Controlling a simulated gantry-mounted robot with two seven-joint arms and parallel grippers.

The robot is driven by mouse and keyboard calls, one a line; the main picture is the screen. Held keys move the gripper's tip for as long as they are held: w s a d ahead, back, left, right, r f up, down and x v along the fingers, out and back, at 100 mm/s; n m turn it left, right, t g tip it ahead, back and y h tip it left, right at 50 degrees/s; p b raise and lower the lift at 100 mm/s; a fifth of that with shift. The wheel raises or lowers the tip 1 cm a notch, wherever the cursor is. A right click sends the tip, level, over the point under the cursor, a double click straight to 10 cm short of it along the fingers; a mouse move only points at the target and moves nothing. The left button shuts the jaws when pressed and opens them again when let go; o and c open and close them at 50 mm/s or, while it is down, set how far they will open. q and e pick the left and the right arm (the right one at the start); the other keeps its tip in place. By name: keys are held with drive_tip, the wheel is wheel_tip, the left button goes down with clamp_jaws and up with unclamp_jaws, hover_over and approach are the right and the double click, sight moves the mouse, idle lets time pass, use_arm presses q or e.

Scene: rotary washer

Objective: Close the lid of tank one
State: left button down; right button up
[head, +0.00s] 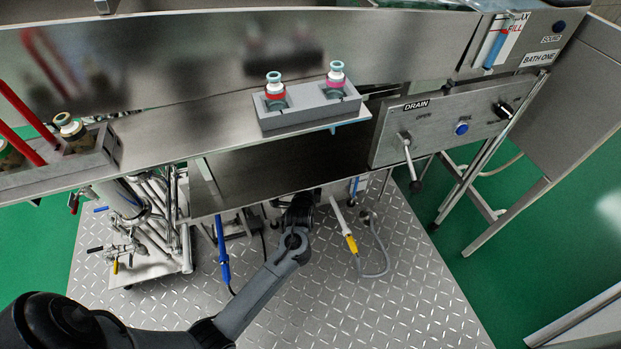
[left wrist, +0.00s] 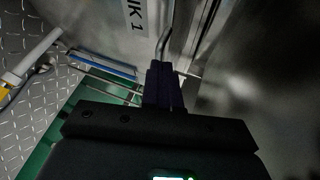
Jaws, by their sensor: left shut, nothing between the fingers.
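In the left wrist view a metal panel bears a partly cut-off label (left wrist: 135,14) ending in "NK 1". A curved metal rod (left wrist: 165,42) runs beside it, just beyond my fingertips. My left gripper (left wrist: 164,70) is shut and empty, its fingers pointing towards the rod; whether they touch it I cannot tell. A broad metal surface fills the right side; I cannot tell whether it is the lid. In the head view my left arm reaches under the steel shelf, and its gripper is hidden there. My right gripper is not in view.
In the head view a steel shelf (head: 190,140) overhangs my arm and carries a grey holder (head: 308,112) with two capped bottles. A DRAIN panel (head: 436,130) with a lever is at right. A blue hose tool (head: 223,255) and a yellow-white one (head: 346,232) hang below.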

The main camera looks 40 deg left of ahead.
use_arm(q)
drive_tip(key=shift+b+x, duration=1.1)
drive_tip(key=shift+x, duration=0.8)
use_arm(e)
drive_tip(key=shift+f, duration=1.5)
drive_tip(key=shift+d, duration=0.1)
